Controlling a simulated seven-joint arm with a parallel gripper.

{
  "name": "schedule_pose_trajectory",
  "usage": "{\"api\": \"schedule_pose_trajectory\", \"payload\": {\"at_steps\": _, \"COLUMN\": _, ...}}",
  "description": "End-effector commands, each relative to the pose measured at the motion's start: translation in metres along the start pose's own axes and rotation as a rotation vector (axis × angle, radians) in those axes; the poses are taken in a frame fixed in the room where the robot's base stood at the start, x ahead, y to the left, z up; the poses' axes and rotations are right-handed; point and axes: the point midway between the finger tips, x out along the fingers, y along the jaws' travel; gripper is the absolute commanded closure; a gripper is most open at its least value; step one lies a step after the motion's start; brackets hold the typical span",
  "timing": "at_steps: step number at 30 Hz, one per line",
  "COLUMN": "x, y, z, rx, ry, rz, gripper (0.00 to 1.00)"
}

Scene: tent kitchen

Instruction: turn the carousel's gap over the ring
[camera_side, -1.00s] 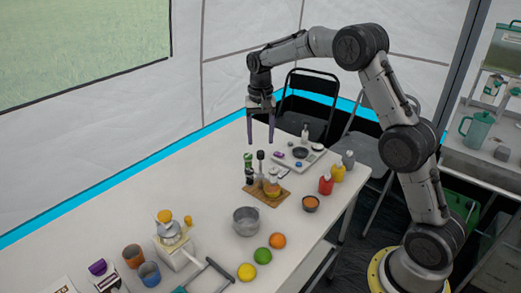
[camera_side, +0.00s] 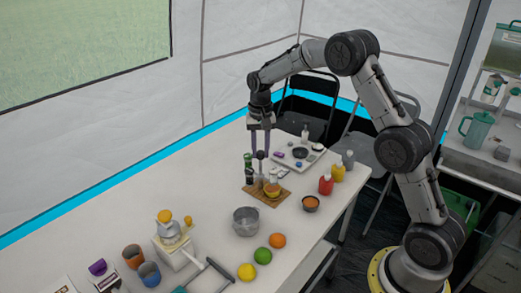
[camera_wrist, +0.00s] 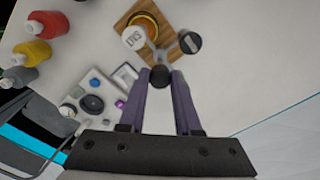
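The carousel stands on a wooden board (camera_side: 281,194). Its dark top knob (camera_wrist: 160,77) sits between my fingertips, and thin grey arms (camera_wrist: 158,52) spread below it. A white-topped jar labelled SALT (camera_wrist: 134,38) and a dark-topped jar (camera_wrist: 190,42) show around the post. The orange-yellow ring (camera_wrist: 147,20) lies on the board and is partly covered by the salt jar in the wrist view. My gripper (camera_side: 260,155) points straight down with its purple fingers on either side of the knob. I cannot tell whether they press on it. The carousel's gap is not clear to see.
Red (camera_side: 326,184) and yellow (camera_side: 338,172) bottles stand to the right. A white tray (camera_side: 315,158) lies behind.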

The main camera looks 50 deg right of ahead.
Motion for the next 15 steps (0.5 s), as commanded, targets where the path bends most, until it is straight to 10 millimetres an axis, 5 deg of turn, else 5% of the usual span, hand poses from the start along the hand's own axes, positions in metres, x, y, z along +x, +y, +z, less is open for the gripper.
{"api": "schedule_pose_trajectory", "payload": {"at_steps": 15, "x": -0.0006, "y": 0.0001, "z": -0.0001, "rx": 0.042, "ry": 0.0, "rz": 0.0, "gripper": 1.0}}
